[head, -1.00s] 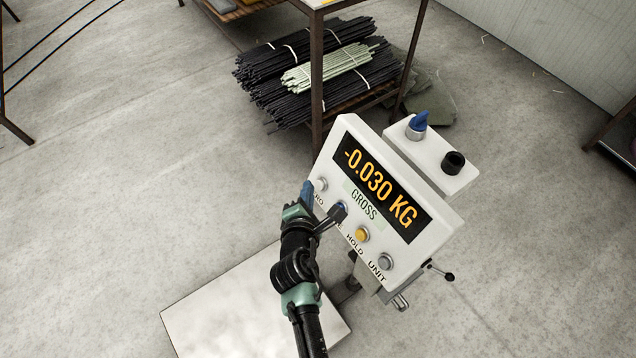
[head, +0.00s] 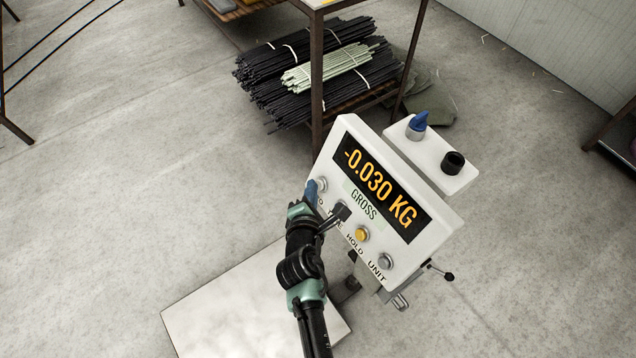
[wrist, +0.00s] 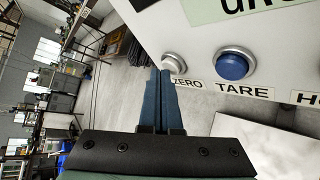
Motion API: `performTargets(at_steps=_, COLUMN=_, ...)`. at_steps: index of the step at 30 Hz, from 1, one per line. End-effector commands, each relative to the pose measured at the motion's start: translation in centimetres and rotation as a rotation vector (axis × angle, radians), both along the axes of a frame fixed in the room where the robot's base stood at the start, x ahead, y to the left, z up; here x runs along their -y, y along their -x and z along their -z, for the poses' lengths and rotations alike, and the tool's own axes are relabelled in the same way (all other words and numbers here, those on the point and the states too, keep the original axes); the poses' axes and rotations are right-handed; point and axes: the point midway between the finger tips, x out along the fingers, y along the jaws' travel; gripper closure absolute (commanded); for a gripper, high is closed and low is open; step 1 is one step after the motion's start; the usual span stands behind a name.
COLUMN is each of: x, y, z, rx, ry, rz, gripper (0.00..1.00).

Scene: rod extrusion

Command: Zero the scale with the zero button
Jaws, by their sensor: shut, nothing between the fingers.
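The scale's indicator box (head: 432,255) is white and tilted, and its display (head: 380,189) reads -0.030 KG, with GROSS below. The zero button (head: 321,185) is the pale one at the left end of the row. It also shows in the wrist view (wrist: 174,62), above its ZERO label (wrist: 187,84). My gripper (head: 311,187) is shut and empty. In the wrist view its blue fingertips (wrist: 161,72) are right at the zero button's lower left edge. I cannot tell whether they touch it.
The blue TARE button (wrist: 233,65) sits just right of the zero button. The yellow HOLD button (head: 362,235) and grey UNIT button (head: 385,261) follow. The scale's platform (head: 225,310) lies below, bare where visible. A rack with bundled rods (head: 300,75) stands behind.

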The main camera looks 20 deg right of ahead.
Motion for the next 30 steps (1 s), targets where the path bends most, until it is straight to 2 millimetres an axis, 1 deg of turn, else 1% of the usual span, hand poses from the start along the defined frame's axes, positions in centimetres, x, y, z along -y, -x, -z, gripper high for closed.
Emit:
performTargets(at_steps=13, x=0.6, y=-0.1, z=0.2, rx=0.001, ry=0.001, rz=0.003, gripper=1.00)
performTargets(at_steps=21, x=0.7, y=-0.1, z=0.2, rx=0.001, ry=0.001, rz=0.003, gripper=1.00)
performTargets(at_steps=26, x=0.3, y=0.0, z=0.0, rx=0.000, ry=0.001, rz=0.002, gripper=1.00)
performTargets(at_steps=30, x=-0.4, y=0.1, z=-0.3, rx=-0.001, ry=0.001, rz=0.001, gripper=1.00)
